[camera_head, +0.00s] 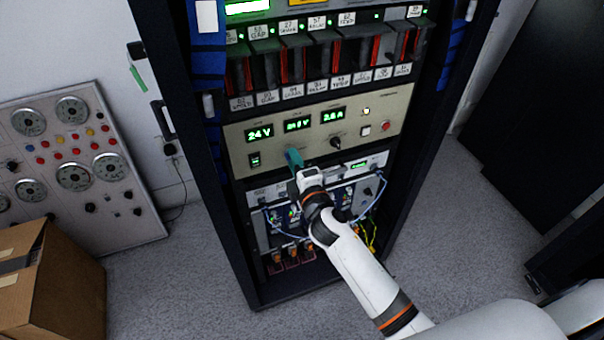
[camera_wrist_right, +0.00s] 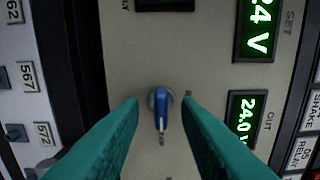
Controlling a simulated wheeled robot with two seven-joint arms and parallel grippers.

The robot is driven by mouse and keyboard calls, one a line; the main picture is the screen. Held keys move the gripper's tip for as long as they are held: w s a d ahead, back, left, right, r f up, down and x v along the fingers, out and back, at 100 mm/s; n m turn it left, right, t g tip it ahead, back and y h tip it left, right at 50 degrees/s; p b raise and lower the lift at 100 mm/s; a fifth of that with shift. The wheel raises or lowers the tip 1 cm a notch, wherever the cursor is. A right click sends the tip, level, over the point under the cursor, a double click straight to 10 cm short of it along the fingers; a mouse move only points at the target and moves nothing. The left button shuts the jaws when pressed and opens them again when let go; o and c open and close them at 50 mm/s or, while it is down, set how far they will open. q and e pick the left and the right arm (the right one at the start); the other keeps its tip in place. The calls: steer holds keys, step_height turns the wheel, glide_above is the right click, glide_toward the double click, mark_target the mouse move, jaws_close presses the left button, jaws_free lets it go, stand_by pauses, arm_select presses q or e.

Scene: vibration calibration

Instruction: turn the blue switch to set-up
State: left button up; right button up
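The blue switch (camera_wrist_right: 161,110) is a small blue lever on a round grey base, on the beige panel (camera_wrist_right: 140,60). In the right wrist view its lever points down the picture, at a small label too blurred to read. My right gripper (camera_wrist_right: 160,103) is open, with one teal finger on each side of the switch and a gap to it on both sides. In the head view the right gripper (camera_head: 293,157) is at the beige panel, below the green displays, and hides the switch. My left gripper is not in view.
The panel has green displays (camera_head: 259,133), a black knob (camera_head: 336,143) and a red button (camera_head: 385,126). Modules with red strips (camera_head: 330,60) sit above, cabled units (camera_head: 275,215) below. A gauge board (camera_head: 75,150) and cardboard box (camera_head: 75,285) stand left.

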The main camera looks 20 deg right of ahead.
steer(key=s+b, duration=0.1)
steer(key=s, duration=1)
steer(key=shift+s+d, duration=0.2)
steer(key=shift+s, duration=0.05)
steer(key=shift+f, duration=0.1)
steer(key=s+d+f+m+g+p, duration=0.1)
steer(key=s+f+m+g, duration=0.25)
steer(key=f, duration=0.75)
steer(key=s+f+m+g+p, duration=0.25)
steer(key=s+f, duration=0.25)
steer(key=f, duration=0.5)
steer(key=s+d+f+m+g, duration=0.1)
steer(key=s+f+m+g, duration=0.2)
steer(key=f, duration=0.8)
steer(key=s+d+f+m+g+p, duration=0.1)
steer(key=s+f, duration=0.5)
steer(key=s, duration=0.8)
steer(key=s+d+f+m+g+p, duration=0.2)
steer(key=s+f+m+g, duration=0.3)
steer(key=s, duration=0.9)
step_height(320, 180, down, 2)
steer(key=shift+d+f+m+g+h, duration=0.1)
steer(key=shift+d+m+g+h, duration=0.25)
steer(key=shift+g, duration=0.65)
